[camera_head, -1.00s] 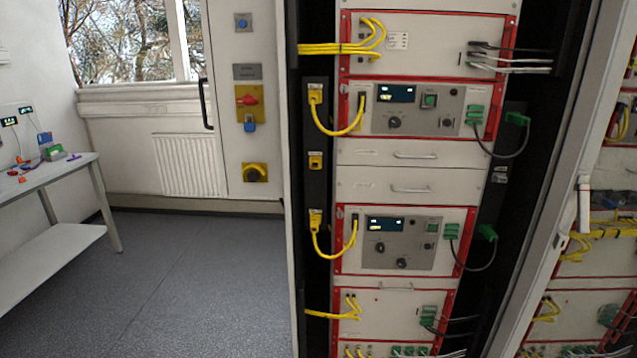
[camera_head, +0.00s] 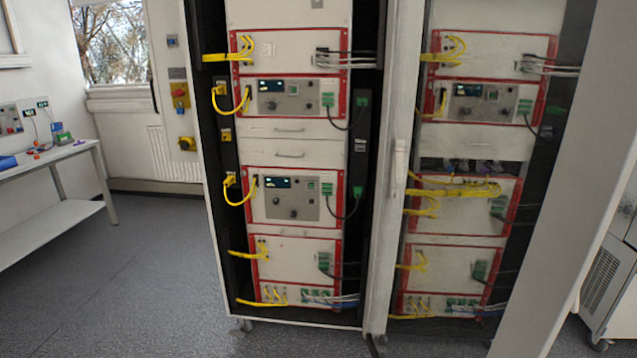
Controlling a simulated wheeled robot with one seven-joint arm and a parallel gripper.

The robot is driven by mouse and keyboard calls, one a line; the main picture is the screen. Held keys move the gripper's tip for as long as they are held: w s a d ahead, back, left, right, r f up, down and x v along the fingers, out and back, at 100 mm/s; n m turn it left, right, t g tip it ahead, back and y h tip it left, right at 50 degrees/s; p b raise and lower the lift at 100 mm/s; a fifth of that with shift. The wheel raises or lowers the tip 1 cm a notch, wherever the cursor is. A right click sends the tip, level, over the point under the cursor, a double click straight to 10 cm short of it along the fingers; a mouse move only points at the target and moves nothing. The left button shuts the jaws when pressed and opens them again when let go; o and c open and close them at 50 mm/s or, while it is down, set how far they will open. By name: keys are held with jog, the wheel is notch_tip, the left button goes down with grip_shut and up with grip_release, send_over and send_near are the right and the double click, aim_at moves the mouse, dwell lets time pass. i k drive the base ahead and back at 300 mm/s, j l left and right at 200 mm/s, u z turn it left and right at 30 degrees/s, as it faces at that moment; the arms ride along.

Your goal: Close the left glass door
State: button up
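The equipment cabinet stands ahead, with its left bay (camera_head: 287,155) open to view and no door across its front. A pale panel (camera_head: 165,70) with a dark upright handle (camera_head: 153,88) stands left of this bay, carrying switches. My gripper is not in view.
A workbench (camera_head: 45,162) with small devices stands at the left wall. Bare grey floor (camera_head: 140,270) lies between it and the cabinet. A wide, slanted white panel (camera_head: 565,200) fills the right side. A vented unit (camera_head: 600,275) stands beyond it.

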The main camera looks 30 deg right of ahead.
aim_at(597, 157)
jog(key=l, duration=0.45)
jog(key=k+l+u, duration=0.1)
jog(key=l, duration=0.35)
jog(key=k+l, duration=0.1)
jog(key=l, duration=0.35)
jog(key=k+l+u, duration=0.1)
jog(key=l, duration=0.35)
jog(key=k+l, duration=0.1)
jog(key=l, duration=0.35)
jog(key=i+l, duration=0.1)
jog(key=l, duration=0.8)
jog(key=i+u, duration=0.05)
